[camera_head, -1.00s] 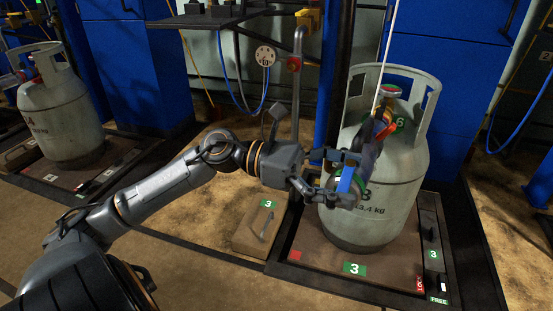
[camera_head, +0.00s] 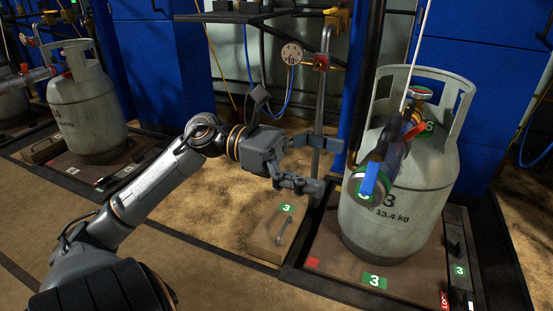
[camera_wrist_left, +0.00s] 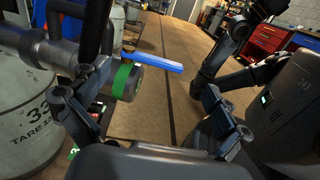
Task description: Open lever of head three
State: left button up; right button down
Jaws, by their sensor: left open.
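The filling head (camera_head: 378,165) of station three is on the grey gas cylinder (camera_head: 405,180) marked with a 3. It has a green ring and a blue lever (camera_head: 370,179) at its front end. In the left wrist view the blue lever (camera_wrist_left: 153,62) sticks out to the right from the green-ringed head (camera_wrist_left: 128,80). My left gripper (camera_head: 331,166) is open and empty, to the left of the lever and apart from it in the head view. In the wrist view its fingers (camera_wrist_left: 155,105) are spread wide. My right gripper does not show.
The cylinder stands on a scale platform (camera_head: 335,262) with a green 3 label. A tan box (camera_head: 279,232) marked 3 sits left of it. A pipe with a gauge (camera_head: 292,54) stands behind the gripper. Another cylinder (camera_head: 85,110) is at the left.

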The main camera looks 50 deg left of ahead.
pick_arm(q)
jog(key=s+b+v, duration=0.1)
jog(key=b+v, duration=0.1)
jog(key=v, duration=0.6)
jog(key=shift+d, duration=0.15)
dwell(0.4)
dwell(0.3)
